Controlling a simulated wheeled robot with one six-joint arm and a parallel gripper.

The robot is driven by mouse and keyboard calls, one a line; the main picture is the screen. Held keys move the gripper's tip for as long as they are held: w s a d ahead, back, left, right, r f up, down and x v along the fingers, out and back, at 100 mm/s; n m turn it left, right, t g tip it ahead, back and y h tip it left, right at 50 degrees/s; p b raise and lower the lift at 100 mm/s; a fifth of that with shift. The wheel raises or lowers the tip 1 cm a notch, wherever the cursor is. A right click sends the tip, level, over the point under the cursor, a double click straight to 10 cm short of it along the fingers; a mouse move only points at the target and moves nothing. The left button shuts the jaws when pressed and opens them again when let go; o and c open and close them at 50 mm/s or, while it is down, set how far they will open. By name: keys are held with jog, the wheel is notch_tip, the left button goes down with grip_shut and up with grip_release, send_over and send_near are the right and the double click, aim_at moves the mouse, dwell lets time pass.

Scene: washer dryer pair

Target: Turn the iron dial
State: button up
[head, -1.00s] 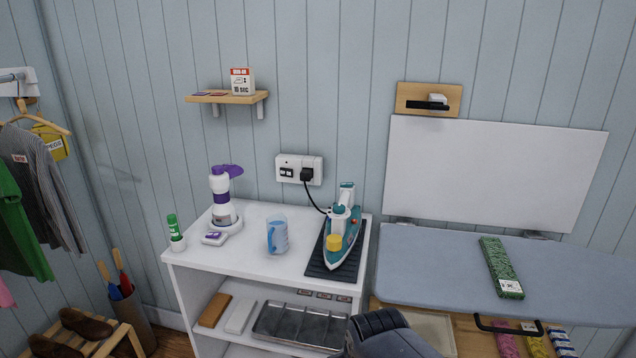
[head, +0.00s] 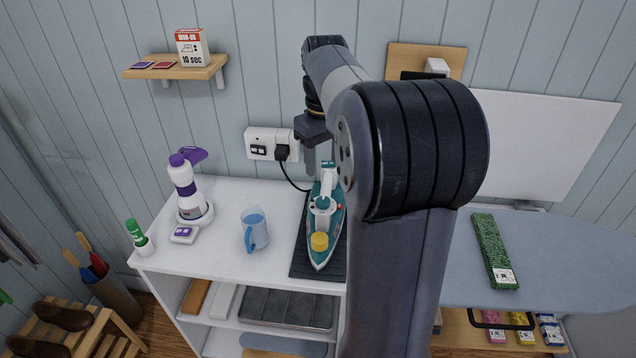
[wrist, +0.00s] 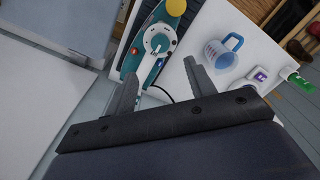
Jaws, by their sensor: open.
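The teal and white iron (head: 325,222) rests on a dark ribbed mat (head: 300,262) on the white cabinet top, its tip toward me. A round dial (wrist: 158,43) sits on its upper body, with a yellow cap (head: 319,241) nearer the tip. My gripper (head: 310,168) is above and behind the iron, near the wall socket, apart from it. In the wrist view its two fingers (wrist: 160,70) are spread and empty, with the iron between and beyond them. My arm hides the iron's right side in the head view.
A blue measuring jug (head: 255,232), a purple and white bottle (head: 187,190) and a green-capped container (head: 138,236) stand left of the iron. The plugged cord runs from the wall socket (head: 262,143). The ironing board (head: 560,260) lies to the right, holding a green speckled strip (head: 493,250).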

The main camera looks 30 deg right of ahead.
aim_at(323, 200)
notch_tip(323, 200, down, 10)
jog(key=shift+s+f, duration=0.1)
jog(key=shift+c, duration=0.3)
jog(key=c, duration=0.9)
